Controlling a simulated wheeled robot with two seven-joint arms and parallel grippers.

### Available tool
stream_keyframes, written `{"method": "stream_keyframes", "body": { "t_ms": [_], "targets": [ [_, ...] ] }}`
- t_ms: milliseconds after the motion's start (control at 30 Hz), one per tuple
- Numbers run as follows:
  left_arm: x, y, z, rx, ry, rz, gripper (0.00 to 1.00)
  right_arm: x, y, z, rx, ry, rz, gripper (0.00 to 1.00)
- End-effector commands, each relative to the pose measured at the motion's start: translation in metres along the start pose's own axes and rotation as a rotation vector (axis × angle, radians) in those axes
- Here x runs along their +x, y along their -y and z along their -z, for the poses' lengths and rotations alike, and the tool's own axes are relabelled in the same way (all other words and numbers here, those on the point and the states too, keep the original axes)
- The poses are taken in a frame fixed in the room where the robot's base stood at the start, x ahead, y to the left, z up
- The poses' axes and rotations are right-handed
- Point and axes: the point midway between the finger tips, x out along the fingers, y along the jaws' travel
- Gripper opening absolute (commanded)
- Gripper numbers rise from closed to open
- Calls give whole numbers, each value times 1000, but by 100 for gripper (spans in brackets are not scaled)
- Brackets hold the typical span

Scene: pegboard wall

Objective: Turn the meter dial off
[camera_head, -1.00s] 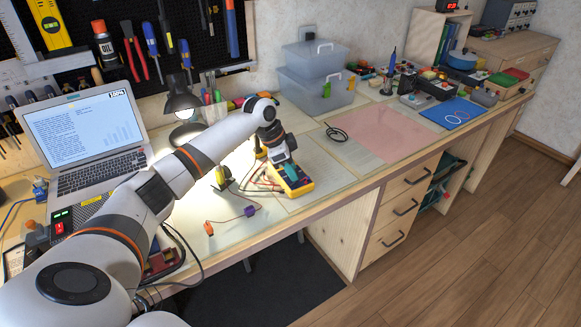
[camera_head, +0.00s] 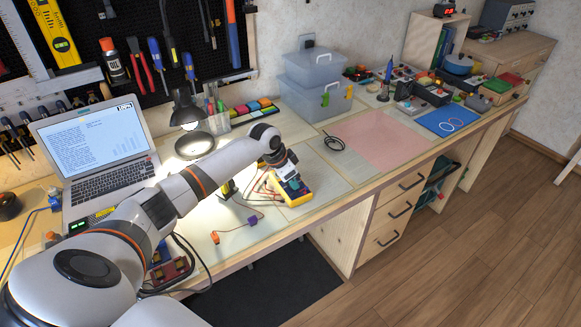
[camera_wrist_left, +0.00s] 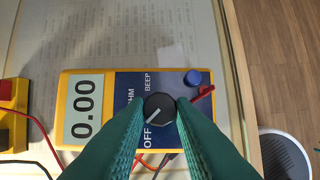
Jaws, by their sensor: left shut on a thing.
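The yellow multimeter (camera_head: 294,193) lies on the workbench. In the left wrist view its display (camera_wrist_left: 84,108) reads 0.00. Its round black dial (camera_wrist_left: 159,109) has a white pointer line slanting down-left, roughly toward the OFF label (camera_wrist_left: 147,138). OHM and BEEP labels show above and left of the dial. My left gripper (camera_head: 287,173) is over the meter. In the left wrist view its green fingers (camera_wrist_left: 160,112) are closed on the dial from both sides, hiding part of the meter's lower face. My right gripper is out of view.
Red and black leads run from the meter, and a red plug (camera_wrist_left: 204,92) is beside the blue button (camera_wrist_left: 193,78). A desk lamp (camera_head: 187,110), laptop (camera_head: 95,145) and clear storage boxes (camera_head: 312,80) stand behind. The pink mat (camera_head: 370,136) to the right is clear.

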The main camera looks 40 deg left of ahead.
Motion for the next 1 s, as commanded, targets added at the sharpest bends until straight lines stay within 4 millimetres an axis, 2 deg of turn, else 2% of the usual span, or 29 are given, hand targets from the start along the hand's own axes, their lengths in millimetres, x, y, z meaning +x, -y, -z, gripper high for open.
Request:
{"method": "stream_keyframes", "body": {
  "t_ms": [33, 100, 400, 633, 1000],
  "targets": [
    [-8, 2, -3, -36, -1, -11, 0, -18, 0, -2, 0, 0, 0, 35],
    [-8, 2, -3, -90, 0, -35, 0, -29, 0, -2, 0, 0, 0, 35],
    [-4, 4, -3, -275, 1, -112, 0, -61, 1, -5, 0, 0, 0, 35],
    [-2, 4, -2, -351, 2, -145, 0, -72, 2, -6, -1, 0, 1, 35],
    [0, 4, -2, -378, 2, -157, 0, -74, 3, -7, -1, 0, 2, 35]
  ]
}}
